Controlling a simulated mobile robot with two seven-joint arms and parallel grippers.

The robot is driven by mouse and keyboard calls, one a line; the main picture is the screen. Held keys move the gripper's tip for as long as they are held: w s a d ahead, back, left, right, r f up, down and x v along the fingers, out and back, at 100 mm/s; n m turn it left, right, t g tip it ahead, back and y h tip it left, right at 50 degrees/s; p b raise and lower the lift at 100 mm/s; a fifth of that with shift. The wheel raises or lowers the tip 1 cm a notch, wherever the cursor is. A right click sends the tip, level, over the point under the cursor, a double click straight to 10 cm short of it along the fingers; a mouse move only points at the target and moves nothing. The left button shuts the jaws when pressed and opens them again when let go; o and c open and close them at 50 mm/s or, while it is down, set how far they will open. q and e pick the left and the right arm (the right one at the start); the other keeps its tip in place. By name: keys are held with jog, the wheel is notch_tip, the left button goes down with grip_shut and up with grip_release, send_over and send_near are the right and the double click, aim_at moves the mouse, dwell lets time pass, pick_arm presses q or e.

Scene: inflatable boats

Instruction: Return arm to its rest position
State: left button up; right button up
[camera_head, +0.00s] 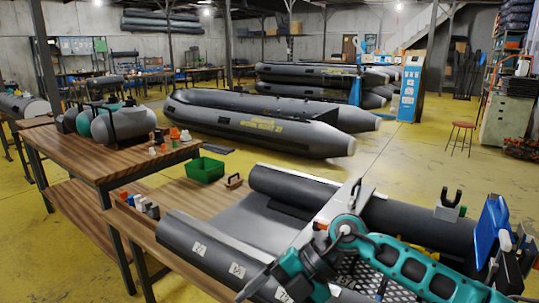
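A teal and dark arm of mine comes in from the lower right and bends over the near grey inflatable boat. I take it as my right arm. Its dark gripper (256,282) points down-left over the boat's near tube (215,253), at the bottom of the view. Its fingers are small and partly hidden, so I cannot tell if they are open or shut, or if they touch the tube. I see nothing clearly held. My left gripper is not in view.
The near boat's far tube (415,218) carries a black fork-shaped fitting (449,200). A blue object (491,228) stands at the right. A green bin (205,169) and small bottles (143,205) sit on the wooden table. Yellow floor (440,160) lies open beyond the boat.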

jog(key=s+a+r+m+t+y, duration=0.2)
jog(key=s+a+r+m+y, duration=0.15)
jog(key=a+y, duration=0.4)
jog(key=w+d+f+m+t, duration=0.2)
jog(key=w+d+m+t, duration=0.2)
jog(key=d+m+t, duration=0.8)
jog(key=s+d+f+m+t+h, duration=0.3)
jog(key=d+f+m+t+h, duration=0.3)
jog(key=f+m+h, duration=0.55)
jog(key=s+d+f+m+g+h, duration=0.2)
jog(key=s+d+f+g+h, duration=0.1)
jog(key=s+d+f+g, duration=0.3)
jog(key=s+d+f, duration=0.2)
jog(key=s+f, duration=0.2)
jog(key=shift+s+f+m, duration=0.2)
jog(key=shift+f+m, duration=0.05)
jog(key=shift+m, duration=0.05)
jog(key=shift+a, duration=0.1)
